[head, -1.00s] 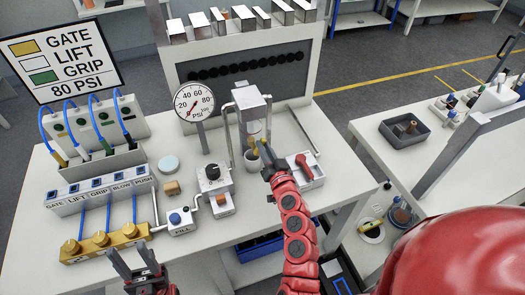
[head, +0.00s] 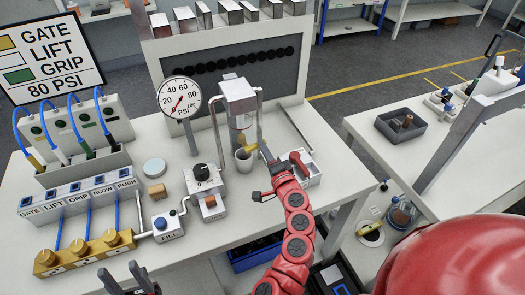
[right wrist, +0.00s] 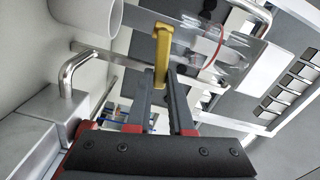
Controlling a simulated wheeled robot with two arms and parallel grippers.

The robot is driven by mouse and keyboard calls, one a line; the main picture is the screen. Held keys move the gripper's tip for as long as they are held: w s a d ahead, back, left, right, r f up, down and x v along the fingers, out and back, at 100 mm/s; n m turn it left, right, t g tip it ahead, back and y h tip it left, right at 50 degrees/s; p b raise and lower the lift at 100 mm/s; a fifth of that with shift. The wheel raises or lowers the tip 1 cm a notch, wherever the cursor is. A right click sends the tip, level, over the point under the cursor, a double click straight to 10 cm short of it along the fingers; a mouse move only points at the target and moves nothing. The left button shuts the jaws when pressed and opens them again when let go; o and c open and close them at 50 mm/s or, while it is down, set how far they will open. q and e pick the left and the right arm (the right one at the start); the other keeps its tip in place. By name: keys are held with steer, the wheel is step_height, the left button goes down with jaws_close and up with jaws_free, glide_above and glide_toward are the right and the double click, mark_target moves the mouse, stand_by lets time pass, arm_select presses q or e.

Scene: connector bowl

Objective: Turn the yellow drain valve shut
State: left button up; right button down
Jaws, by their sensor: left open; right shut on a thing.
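The yellow drain valve handle (head: 241,139) sits below the grey block on the steel pipe frame, above a light cup (head: 244,159). In the right wrist view the yellow handle (right wrist: 162,48) stands nearly upright, its lower end between my fingertips. My right gripper (head: 262,150) is shut on this handle; it also shows in the right wrist view (right wrist: 167,82). The fingers partly hide the handle's end. My left gripper (head: 122,273) is open and empty at the bottom left edge, apart from the valve.
A pressure gauge (head: 180,98) stands left of the valve, its needle pointing low. A small box with a red lever (head: 300,163) lies close right of my right gripper. The regulator with a black knob (head: 202,173) and the bent pipes stand close by.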

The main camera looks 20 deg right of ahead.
steer(key=shift+f+m+b, duration=0.5)
steer(key=shift+f+m, duration=0.05)
steer(key=shift+m, duration=0.65)
steer(key=c, duration=0.8)
jaws_free()
steer(key=shift+d, duration=0.1)
steer(key=s+p, duration=0.2)
steer(key=s, duration=1.5)
steer(key=shift+s+d+p, duration=0.2)
steer(key=shift+d+p, duration=0.1)
steer(key=shift+p, duration=0.1)
